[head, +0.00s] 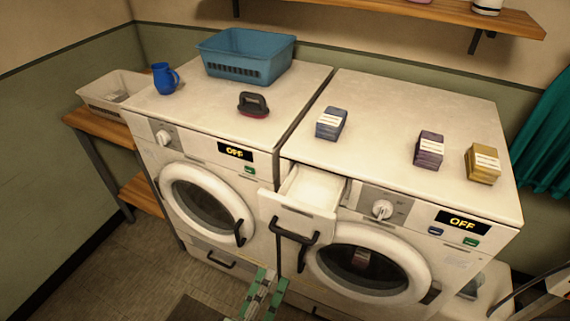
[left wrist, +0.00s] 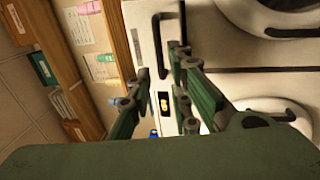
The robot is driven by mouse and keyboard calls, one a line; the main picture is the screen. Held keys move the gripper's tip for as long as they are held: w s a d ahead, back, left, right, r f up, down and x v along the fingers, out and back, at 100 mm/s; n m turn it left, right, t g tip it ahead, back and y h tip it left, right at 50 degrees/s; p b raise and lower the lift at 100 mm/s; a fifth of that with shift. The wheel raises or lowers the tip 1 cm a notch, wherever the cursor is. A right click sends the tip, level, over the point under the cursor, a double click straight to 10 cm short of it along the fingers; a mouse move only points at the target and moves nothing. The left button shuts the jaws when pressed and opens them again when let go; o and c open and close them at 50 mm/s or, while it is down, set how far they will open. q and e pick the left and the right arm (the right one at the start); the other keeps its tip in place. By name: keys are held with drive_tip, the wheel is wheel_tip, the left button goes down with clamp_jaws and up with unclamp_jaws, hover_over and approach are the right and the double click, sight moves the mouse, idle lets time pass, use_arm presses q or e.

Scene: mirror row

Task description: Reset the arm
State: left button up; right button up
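My left gripper (head: 271,277) is low in the head view, in front of the two washing machines. Its green fingers stand apart with nothing between them. The left wrist view also shows the open fingers (left wrist: 167,72), with a gap between the tips. The right machine's detergent drawer (head: 302,190) is pulled out, and its black handle (head: 294,230) hangs on the front, above and behind my left gripper. My right gripper does not show clearly in either view.
Both round doors, left (head: 207,201) and right (head: 368,262), look shut. A blue basket (head: 246,68), blue mug (head: 165,78), brush (head: 253,104) and boxes (head: 331,123) stand on top. A wooden bench (head: 101,128) is at left. Floor (head: 150,270) at front left is clear.

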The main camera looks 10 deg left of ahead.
use_arm(q)
drive_tip(key=s+a+f+m+g+y, duration=0.1)
drive_tip(key=s+a+f+m+g, duration=0.15)
drive_tip(key=f, duration=0.85)
drive_tip(key=s+a+f+m+g+y, duration=0.15)
drive_tip(key=f+m+g, duration=0.25)
drive_tip(key=f, duration=0.7)
drive_tip(key=s+a+f+m+g+y, duration=0.1)
drive_tip(key=s+a+f+m+g, duration=0.2)
drive_tip(key=f, duration=0.8)
drive_tip(key=s+a+f+m+g+y, duration=0.1)
drive_tip(key=s+a+f+m+g, duration=0.1)
drive_tip(key=s+f, duration=0.3)
drive_tip(key=s+a+f+m+g+b, duration=0.1)
drive_tip(key=s+a+f+m+g, duration=0.2)
drive_tip(key=s+f, duration=0.3)
drive_tip(key=s+a+f+m+g+y, duration=0.1)
drive_tip(key=s+a+f+m+g, duration=0.1)
drive_tip(key=s, duration=1)
wheel_tip(320, 180, down, 3)
drive_tip(key=shift+a+f+g+y, duration=0.15)
drive_tip(key=shift+a+g+y, duration=0.2)
drive_tip(key=shift+a+g, duration=0.55)
drive_tip(key=shift+a+m, duration=0.1)
drive_tip(key=shift+m, duration=0.15)
